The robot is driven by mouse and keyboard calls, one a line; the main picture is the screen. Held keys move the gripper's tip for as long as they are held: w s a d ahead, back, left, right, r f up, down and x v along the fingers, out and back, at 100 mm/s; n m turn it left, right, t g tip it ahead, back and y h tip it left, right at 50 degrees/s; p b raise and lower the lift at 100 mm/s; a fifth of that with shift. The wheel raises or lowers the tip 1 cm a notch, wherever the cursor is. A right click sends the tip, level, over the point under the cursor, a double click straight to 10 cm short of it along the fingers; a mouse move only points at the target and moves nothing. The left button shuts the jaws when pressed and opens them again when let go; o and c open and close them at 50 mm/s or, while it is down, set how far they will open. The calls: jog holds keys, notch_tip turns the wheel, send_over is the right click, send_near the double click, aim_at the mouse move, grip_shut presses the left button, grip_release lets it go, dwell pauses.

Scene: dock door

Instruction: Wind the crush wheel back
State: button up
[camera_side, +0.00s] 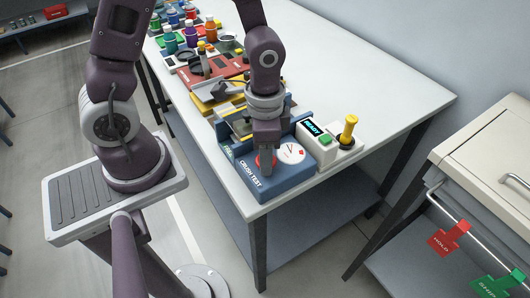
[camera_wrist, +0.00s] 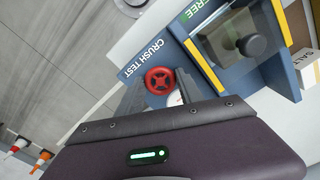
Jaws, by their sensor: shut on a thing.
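The blue crush test machine (camera_side: 290,180) stands at the near end of the bench. Its red wheel (camera_side: 258,160) is partly covered by my gripper (camera_side: 266,162) in the side view. The jaws are shut on the wheel. A round white dial (camera_side: 291,152) sits just right of my gripper.
Yellow and red equipment and several coloured bottles fill the bench behind. The right side of the white bench top (camera_side: 385,90) is clear.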

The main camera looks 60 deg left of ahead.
jog(key=n, duration=0.4)
jog(key=shift+d+n, duration=0.1)
jog(key=shift+n, duration=1.5)
jog(key=o, duration=1.4)
notch_tip(320, 180, up, 7)
jog(key=shift+r, duration=0.1)
